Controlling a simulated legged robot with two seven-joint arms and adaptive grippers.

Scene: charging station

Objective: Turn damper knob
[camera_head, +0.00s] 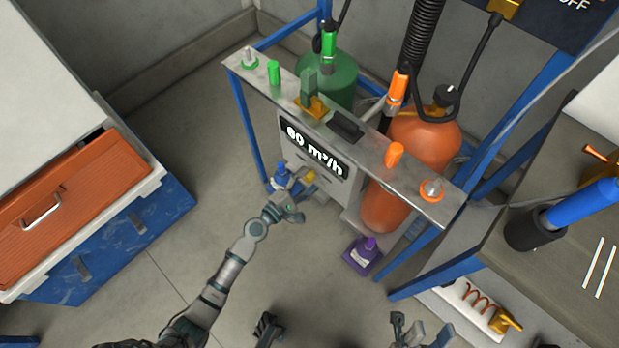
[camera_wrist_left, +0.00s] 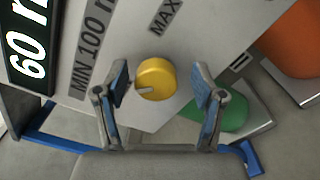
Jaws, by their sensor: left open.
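The damper knob is a round yellow knob (camera_wrist_left: 155,79) on a grey panel (camera_wrist_left: 110,55), with a pale pointer mark toward its lower left and "MIN" and "MAX" lettering around it. In the head view the yellow knob (camera_head: 309,176) shows below the panel's black display, which reads "60 m³/h" (camera_head: 314,152). My left gripper (camera_wrist_left: 157,98) is open, with one blue-padded finger on each side of the knob; it is apart from the knob in the picture. In the head view my left gripper (camera_head: 291,192) is right in front of the panel. My right gripper (camera_head: 420,330) shows only partly at the bottom edge.
A metal shelf (camera_head: 456,196) with green and orange fittings runs above the panel. Behind it stand a green cylinder (camera_head: 340,78) and an orange cylinder (camera_head: 425,140). A purple object (camera_head: 362,256) sits below right. A blue cabinet with an orange drawer (camera_head: 75,205) is left.

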